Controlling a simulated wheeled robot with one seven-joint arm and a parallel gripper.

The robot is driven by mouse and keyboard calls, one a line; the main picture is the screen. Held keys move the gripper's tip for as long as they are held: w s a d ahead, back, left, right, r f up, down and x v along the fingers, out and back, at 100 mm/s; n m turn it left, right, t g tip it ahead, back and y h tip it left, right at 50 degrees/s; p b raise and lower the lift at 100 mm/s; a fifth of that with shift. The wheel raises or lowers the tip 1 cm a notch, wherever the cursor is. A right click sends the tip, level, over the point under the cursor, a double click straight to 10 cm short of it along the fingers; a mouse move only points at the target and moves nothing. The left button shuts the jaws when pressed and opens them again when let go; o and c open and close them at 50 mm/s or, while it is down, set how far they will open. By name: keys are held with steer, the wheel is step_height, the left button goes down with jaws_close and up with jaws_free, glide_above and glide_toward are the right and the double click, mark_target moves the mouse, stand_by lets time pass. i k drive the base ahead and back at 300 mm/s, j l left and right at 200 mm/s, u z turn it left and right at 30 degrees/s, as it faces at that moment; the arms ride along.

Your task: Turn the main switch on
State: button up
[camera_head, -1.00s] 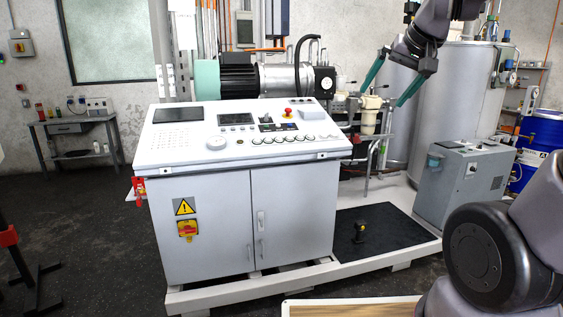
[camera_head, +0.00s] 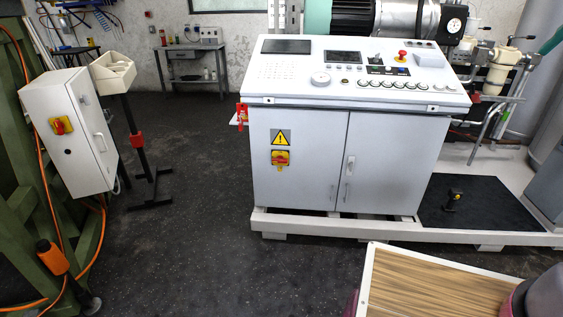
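A red and yellow rotary switch (camera_head: 281,158) is on the left door of the white control cabinet (camera_head: 390,160), under a yellow warning triangle. Another red and yellow rotary switch (camera_head: 61,126) is on a grey-white box (camera_head: 85,155) at the left. The task does not say which of them is the main switch, and their positions are too small to read.
The cabinet top carries a red emergency button (camera_head: 402,55), screens and round gauges. A black stand (camera_head: 140,150) with a pale tray (camera_head: 112,72) is beside the left box. Orange cables and a green frame (camera_head: 20,215) border the left. Dark floor between is clear. A wooden-topped surface (camera_head: 430,285) is at the front right.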

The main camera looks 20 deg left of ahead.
mark_target(280, 160)
steer(key=u, duration=0.35)
steer(key=i+j+u, duration=0.1)
steer(key=u, duration=0.35)
steer(key=i+u, duration=0.25)
steer(key=u, duration=0.2)
steer(key=i+u, duration=0.15)
steer(key=u, duration=0.25)
steer(key=i+l, duration=0.1)
steer(key=i, duration=0.2)
